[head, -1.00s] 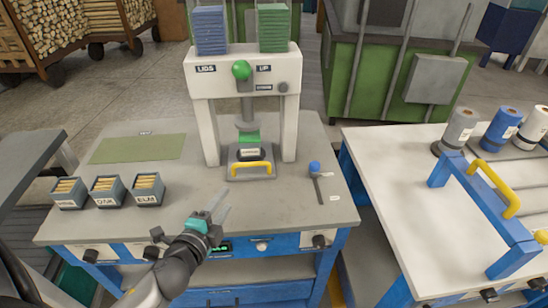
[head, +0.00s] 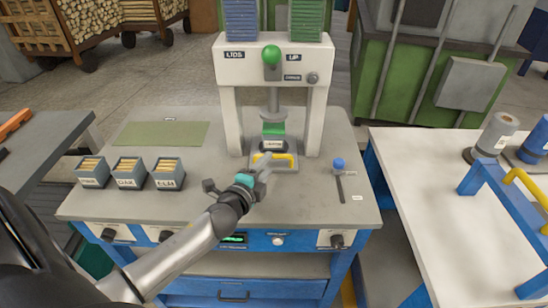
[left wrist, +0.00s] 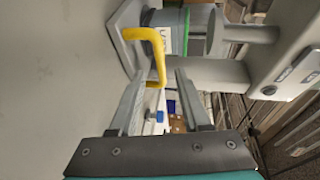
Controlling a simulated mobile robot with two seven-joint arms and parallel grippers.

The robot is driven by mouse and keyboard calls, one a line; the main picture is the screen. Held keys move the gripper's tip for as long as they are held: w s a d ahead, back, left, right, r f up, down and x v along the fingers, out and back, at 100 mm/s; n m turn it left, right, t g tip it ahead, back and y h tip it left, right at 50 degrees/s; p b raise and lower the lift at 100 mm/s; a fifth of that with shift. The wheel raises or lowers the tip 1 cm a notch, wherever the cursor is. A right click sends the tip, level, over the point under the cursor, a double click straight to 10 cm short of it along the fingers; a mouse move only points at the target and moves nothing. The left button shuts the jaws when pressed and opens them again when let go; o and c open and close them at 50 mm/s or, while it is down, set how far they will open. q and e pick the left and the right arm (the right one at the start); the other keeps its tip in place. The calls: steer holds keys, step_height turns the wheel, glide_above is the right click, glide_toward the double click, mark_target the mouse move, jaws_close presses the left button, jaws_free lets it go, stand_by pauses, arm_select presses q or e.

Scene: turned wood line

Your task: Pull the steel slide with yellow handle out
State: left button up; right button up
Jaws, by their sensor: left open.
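The steel slide (head: 288,168) lies at the foot of the white press, with its yellow handle (head: 283,157) on the near side. A dark round piece with a label and a green part sit above it, under the press ram. My left gripper (head: 264,163) is at the handle, covering the handle's left part in the head view. In the left wrist view the gripper (left wrist: 160,78) is open, and the yellow handle (left wrist: 146,34) reaches down toward the gap between the fingertips. I cannot tell whether the fingers touch it. My right gripper is not in view.
The white press (head: 229,120) stands over the slide, with a green knob (head: 271,54) on its front. Three labelled bins (head: 130,172) stand left on the bench. A blue-topped lever (head: 339,165) is right of the slide. A green mat (head: 160,135) lies at the back left.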

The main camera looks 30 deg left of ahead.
mark_target(273, 158)
arm_select(q)
steer(key=shift+b+x, duration=0.4)
steer(key=shift+x, duration=2.35)
jaws_close()
